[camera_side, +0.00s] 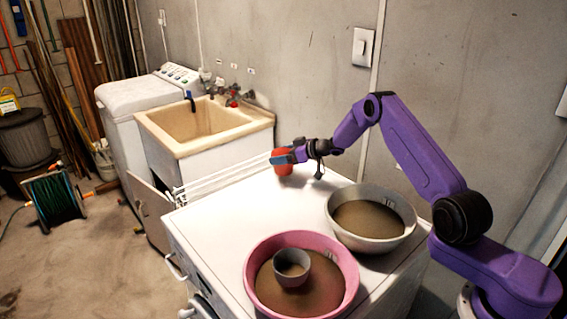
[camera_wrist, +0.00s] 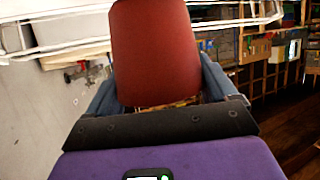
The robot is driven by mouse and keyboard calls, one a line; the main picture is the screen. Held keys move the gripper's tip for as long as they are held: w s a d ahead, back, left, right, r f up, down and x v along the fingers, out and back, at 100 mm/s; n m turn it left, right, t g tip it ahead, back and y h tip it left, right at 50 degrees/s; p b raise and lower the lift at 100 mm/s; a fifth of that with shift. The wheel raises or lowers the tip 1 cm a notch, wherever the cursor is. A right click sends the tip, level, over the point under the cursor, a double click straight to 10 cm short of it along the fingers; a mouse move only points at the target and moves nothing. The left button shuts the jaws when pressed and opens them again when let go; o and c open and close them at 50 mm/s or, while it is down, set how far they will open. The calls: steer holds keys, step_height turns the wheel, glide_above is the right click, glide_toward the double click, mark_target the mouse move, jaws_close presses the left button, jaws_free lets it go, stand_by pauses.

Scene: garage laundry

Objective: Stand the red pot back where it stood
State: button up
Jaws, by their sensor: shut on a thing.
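The red pot (camera_side: 284,168) is at the far end of the white machine top, toward the sink. My gripper (camera_side: 284,157) is shut on it, with one blue finger across its near side. The pot looks roughly upright. I cannot tell if its base touches the top or hangs just above it. In the wrist view the red pot (camera_wrist: 155,50) fills the middle between the blue fingers of my gripper (camera_wrist: 160,88).
The white machine top (camera_side: 225,217) is clear around its middle and left. A pink basin (camera_side: 348,292) holding brown matter and a small grey pot (camera_side: 292,268) stands in front. A grey basin (camera_side: 408,238) stands at right. White rails (camera_side: 222,178) run along the far edge, before the sink (camera_side: 180,147).

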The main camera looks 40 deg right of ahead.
steer(key=shift+f, duration=1.45)
steer(key=shift+f, duration=0.1)
steer(key=o, duration=0.8)
